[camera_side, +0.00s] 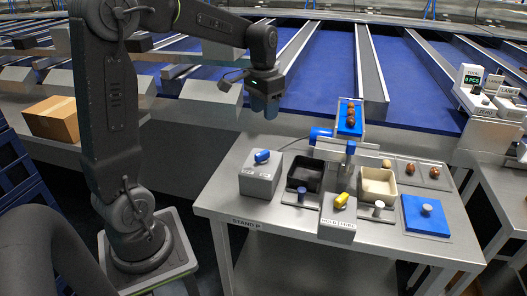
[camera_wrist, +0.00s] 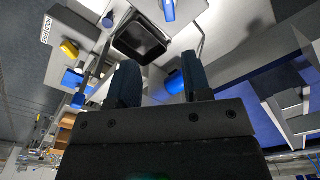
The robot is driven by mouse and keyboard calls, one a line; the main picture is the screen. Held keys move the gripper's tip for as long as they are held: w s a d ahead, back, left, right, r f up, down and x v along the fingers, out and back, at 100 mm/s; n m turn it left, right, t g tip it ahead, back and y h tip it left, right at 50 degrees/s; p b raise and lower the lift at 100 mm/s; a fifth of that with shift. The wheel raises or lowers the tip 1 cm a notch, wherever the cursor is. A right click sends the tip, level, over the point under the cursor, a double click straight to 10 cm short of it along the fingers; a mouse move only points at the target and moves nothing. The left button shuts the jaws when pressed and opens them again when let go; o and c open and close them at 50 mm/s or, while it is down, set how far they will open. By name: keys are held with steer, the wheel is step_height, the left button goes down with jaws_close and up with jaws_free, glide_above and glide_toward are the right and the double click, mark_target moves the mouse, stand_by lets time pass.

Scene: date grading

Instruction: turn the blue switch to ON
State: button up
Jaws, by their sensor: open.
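The blue switch (camera_side: 262,156) is a blue knob on top of a grey box with small labels, at the left of the steel table in the side view. It also shows at the top of the wrist view (camera_wrist: 168,9). The label text is too small to tell which position the knob points at. My gripper (camera_side: 268,108) hangs in the air above and behind the switch box, apart from it. In the wrist view my gripper's two dark fingers (camera_wrist: 158,82) stand apart with nothing between them.
A yellow knob (camera_side: 341,200) sits on another grey box at the table's front. A black bin (camera_side: 304,176) and a cream bin (camera_side: 378,184) stand to the right. A tilted blue tray (camera_side: 350,108) holds several dates. A blue pad (camera_side: 425,215) lies at the right.

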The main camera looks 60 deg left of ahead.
mark_target(264, 152)
steer(key=f, duration=0.5)
steer(key=a+f, duration=0.1)
steer(key=f, duration=0.8)
steer(key=shift+w+a+f, duration=0.35)
steer(key=shift+a+f, duration=0.05)
jaws_close()
